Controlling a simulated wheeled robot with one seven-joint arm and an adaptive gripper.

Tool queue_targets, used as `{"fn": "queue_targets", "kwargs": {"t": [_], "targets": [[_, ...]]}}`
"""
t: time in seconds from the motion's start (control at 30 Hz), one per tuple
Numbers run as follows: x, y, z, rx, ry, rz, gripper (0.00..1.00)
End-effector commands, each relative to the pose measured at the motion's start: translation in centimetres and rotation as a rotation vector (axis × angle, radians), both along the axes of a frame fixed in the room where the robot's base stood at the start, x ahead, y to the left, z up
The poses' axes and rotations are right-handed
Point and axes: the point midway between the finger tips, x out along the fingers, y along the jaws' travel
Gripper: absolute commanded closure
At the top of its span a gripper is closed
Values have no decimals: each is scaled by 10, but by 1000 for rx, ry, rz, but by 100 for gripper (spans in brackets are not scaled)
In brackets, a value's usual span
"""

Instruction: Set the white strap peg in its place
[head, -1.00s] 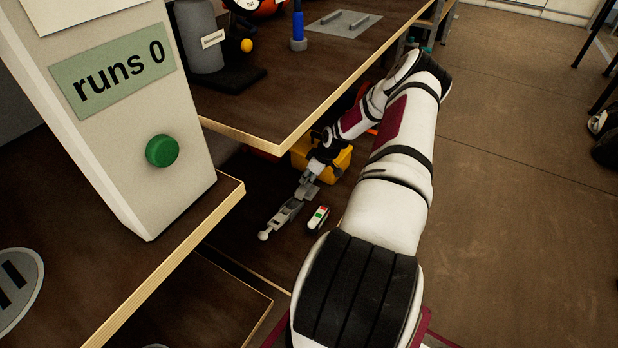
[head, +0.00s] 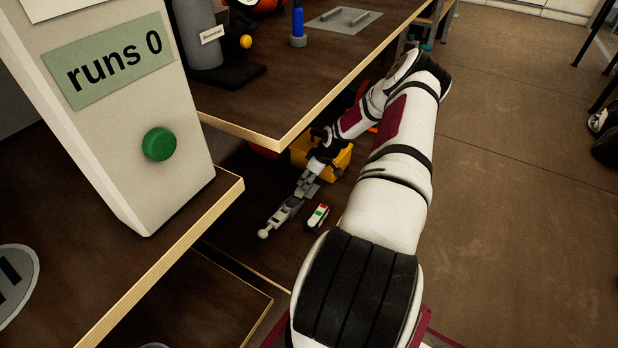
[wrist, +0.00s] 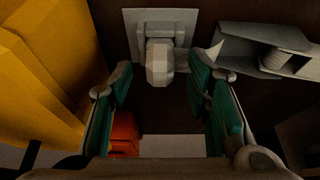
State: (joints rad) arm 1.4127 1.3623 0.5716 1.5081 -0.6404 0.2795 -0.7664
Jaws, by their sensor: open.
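In the wrist view a pale, faceted, rounded peg (wrist: 159,62), which I take for the white strap peg, stands against a grey bracket on a square grey plate (wrist: 133,27). My gripper (wrist: 168,80) is open, with a green pad on either side and the peg centred just beyond the fingertips. No contact with the peg shows. In the head view my gripper (head: 284,212) reaches down to the left over the low dark shelf. A small white round tip (head: 264,234) shows at its lower end; I cannot tell whether it is the peg.
A yellow bin (wrist: 38,85) is close on the left in the wrist view, and a grey-white fixture (wrist: 265,50) on the right. A white block with red and green marks (head: 318,216) lies beside my gripper. The table edge (head: 283,147) overhangs nearby.

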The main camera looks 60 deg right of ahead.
Motion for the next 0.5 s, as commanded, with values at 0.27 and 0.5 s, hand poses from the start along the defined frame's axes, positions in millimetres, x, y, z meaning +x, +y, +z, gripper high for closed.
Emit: {"fn": "queue_targets", "kwargs": {"t": [0.27, 0.5], "targets": [[-8, -2, 20, -2, 0, -1, 55], [-27, -4, 65, -3, 0, -1, 55]]}}
